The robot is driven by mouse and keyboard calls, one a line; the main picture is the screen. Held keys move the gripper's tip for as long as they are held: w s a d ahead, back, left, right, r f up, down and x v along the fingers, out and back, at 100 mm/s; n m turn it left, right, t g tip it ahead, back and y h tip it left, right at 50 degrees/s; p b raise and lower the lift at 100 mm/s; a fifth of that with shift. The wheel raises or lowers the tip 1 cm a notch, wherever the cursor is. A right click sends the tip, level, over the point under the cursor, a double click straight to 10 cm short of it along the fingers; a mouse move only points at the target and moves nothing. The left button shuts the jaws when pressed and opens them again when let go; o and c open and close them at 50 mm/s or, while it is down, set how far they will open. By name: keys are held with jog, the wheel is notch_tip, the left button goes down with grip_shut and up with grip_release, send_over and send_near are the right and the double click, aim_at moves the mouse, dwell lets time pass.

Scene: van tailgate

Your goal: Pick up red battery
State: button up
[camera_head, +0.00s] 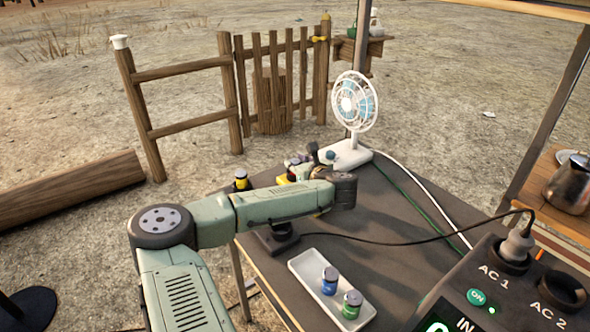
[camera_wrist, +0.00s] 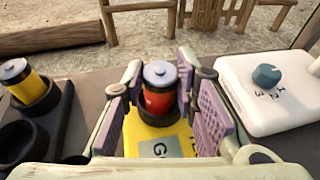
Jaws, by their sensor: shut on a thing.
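The red battery (camera_wrist: 159,102), with a grey cap, stands upright between the fingers of my gripper (camera_wrist: 161,84) in the wrist view. The fingers are shut on it from both sides. A dark holder shows around its lower part; whether its bottom is seated or raised cannot be told. In the head view my gripper (camera_head: 299,167) is at the far left part of the table, partly hidden by my arm, and the battery is hard to make out there.
A yellow battery (camera_wrist: 35,91) stands in a black holder at left, beside an empty round slot (camera_wrist: 14,141). The white fan (camera_head: 355,104) stands close to the right of my gripper. A white tray (camera_head: 303,268) holds a blue battery (camera_head: 330,282) and a green battery (camera_head: 351,305). Cables cross the table.

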grip_shut()
